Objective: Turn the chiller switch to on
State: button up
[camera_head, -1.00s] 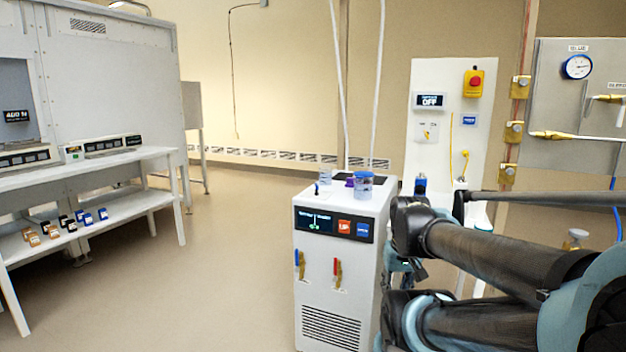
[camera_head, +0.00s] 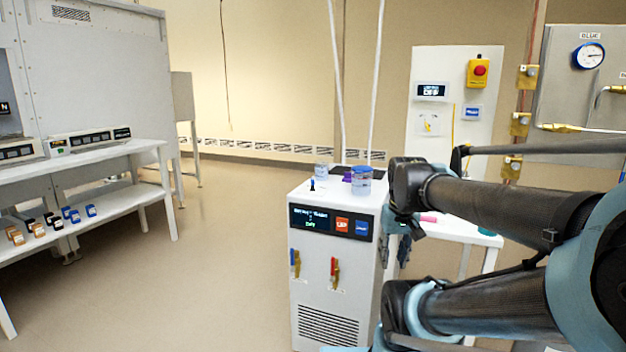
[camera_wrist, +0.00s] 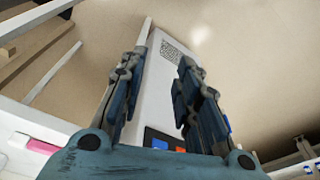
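The chiller appears to be the white floor cabinet (camera_head: 338,268) in the middle of the head view. Its front has a dark display (camera_head: 310,219), an orange UP button (camera_head: 342,225) and a blue button (camera_head: 362,228). A small dark and blue upright knob (camera_head: 312,185) stands on its top; I cannot tell whether it is the switch. A white wall panel (camera_head: 425,65) carries a display reading OFF (camera_head: 432,91). My gripper (camera_wrist: 162,58) is open and empty in the wrist view, with the cabinet beyond its fingers. My arm hides the gripper in the head view.
Two jars, one blue-lidded (camera_head: 361,182), stand on the cabinet top. A red emergency button (camera_head: 480,71) is on the wall panel. A white bench (camera_head: 110,150) stands left; the floor between is clear.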

jog(key=w+a+r, duration=0.3)
jog(key=w+r, duration=0.6)
jog(key=r, duration=0.2)
notch_tip(320, 180, up, 16)
jog(key=n+g, duration=0.2)
send_over(312, 179)
jog(key=f, duration=1.6)
jog(key=shift+s+d+f, duration=0.1)
jog(key=shift+s+f, duration=0.15)
jog(key=shift+f, duration=0.15)
jog(key=shift+c, duration=0.2)
grip_shut()
